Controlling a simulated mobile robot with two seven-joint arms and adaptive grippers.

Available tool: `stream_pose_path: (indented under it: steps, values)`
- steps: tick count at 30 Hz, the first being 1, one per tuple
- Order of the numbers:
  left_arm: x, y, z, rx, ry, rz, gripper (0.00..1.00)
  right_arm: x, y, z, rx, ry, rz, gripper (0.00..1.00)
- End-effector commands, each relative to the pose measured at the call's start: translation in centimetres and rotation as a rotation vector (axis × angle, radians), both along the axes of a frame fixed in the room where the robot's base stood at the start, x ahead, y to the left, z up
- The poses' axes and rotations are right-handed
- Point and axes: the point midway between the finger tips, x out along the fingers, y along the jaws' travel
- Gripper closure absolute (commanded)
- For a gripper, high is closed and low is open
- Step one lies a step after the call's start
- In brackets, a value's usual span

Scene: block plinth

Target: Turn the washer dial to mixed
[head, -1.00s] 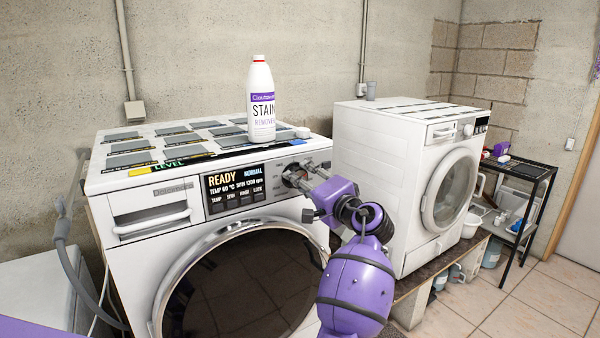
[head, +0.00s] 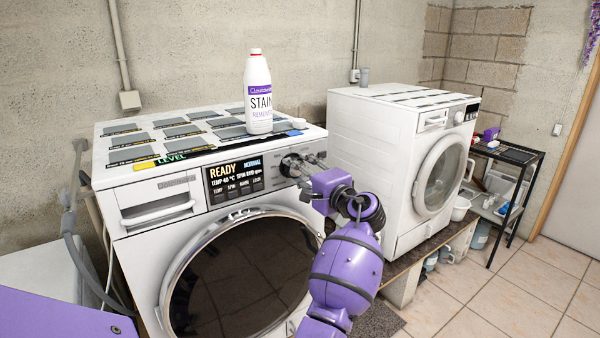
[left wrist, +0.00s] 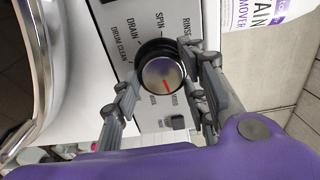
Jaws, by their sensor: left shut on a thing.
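The washer dial (head: 290,165) is a dark-ringed knob at the right of the near washer's (head: 140,222) front panel. The washer's screen (head: 235,178) reads READY, NORMAL, TEMP 40 °C and SPIN 800 rpm. My left gripper (head: 302,168) is at the dial, shut on it. In the left wrist view, a finger of this gripper (left wrist: 166,92) sits on each side of the dial (left wrist: 158,72). The dial's red mark points down in that view, toward labels too small to read. DRUM CLEAN, DRAIN, SPIN and RINSE are readable around it. My right gripper is not in view.
A stain remover bottle (head: 258,100) stands on the near washer, close above the dial, with a small white object (head: 297,123) beside it. A second washer (head: 372,160) stands to the right of my left arm. A black rack (head: 507,190) stands farther right.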

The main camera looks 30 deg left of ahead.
Motion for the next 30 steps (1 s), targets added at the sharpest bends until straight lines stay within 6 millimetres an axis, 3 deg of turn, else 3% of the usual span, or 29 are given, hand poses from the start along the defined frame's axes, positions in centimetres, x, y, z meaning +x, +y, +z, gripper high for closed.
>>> stream_pose_path:
  steps: [3, 4, 7, 20, 30]
  values:
    - [0.0, -0.1, -0.4, -0.003, 0.004, -0.002, 0.86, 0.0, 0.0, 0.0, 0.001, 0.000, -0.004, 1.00]
    - [0.0, -0.1, -0.4, -0.003, 0.005, -0.002, 0.57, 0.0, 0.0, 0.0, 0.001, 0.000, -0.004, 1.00]
    - [0.0, -0.1, -0.3, -0.003, 0.003, -0.001, 0.44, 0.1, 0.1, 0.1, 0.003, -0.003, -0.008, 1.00]
    - [-0.3, -0.8, -0.2, -0.002, 0.001, -0.001, 0.43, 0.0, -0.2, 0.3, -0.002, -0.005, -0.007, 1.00]
    - [-2.8, -7.0, -0.3, -0.004, 0.002, -0.003, 0.43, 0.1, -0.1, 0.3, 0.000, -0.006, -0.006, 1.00]
